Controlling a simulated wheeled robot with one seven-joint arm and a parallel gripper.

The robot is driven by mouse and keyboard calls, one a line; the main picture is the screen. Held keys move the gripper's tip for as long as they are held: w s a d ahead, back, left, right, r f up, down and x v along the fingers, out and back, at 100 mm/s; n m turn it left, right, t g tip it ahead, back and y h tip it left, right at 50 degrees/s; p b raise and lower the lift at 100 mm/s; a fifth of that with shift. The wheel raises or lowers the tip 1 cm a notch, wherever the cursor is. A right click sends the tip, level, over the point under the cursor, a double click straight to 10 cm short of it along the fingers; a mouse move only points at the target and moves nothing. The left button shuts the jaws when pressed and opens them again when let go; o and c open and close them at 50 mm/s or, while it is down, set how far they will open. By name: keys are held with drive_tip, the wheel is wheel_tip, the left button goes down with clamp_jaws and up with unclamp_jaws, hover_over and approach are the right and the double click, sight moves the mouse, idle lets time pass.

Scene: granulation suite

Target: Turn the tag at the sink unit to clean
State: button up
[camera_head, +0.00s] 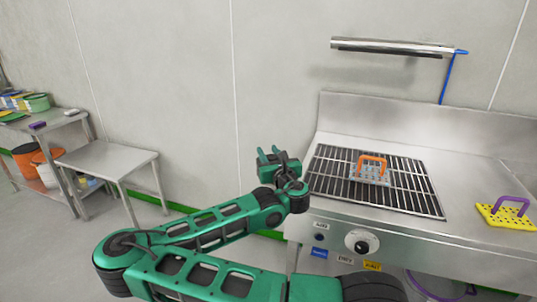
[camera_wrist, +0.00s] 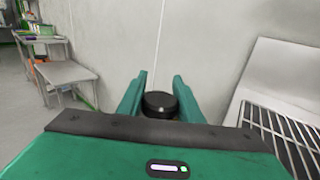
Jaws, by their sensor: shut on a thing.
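The sink unit (camera_head: 420,235) is the steel counter with a raised back at the right of the head view. Its front panel bears a round black dial with a pale ring (camera_head: 362,242). Below are a blue label (camera_head: 319,253), a pale label (camera_head: 345,259) and a yellow label (camera_head: 371,266), their print too small to read surely. I cannot tell which part is the turning tag, or its setting. My gripper (camera_head: 272,157) is left of the counter, apart from the panel. In the wrist view its fingers are shut on a black round object (camera_wrist: 160,104).
A grill grate (camera_head: 325,170) is set in the counter, with an orange-handled grey block (camera_head: 370,170) on it. A yellow block with a purple handle (camera_head: 505,215) lies at right. A steel rail (camera_head: 390,47) is above. A low steel table (camera_head: 108,158) stands left.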

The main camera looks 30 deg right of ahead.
drive_tip(key=shift+w+a+f+n+y, duration=0.1)
drive_tip(key=shift+a+n+y, duration=0.1)
drive_tip(key=shift+n+y, duration=0.3)
drive_tip(key=shift+w+a+n+y, duration=0.1)
drive_tip(key=shift+a+n+y, duration=0.15)
drive_tip(key=shift+y, duration=0.45)
drive_tip(key=o, duration=0.9)
drive_tip(key=shift+o, duration=0.7)
drive_tip(key=shift+d, duration=0.1)
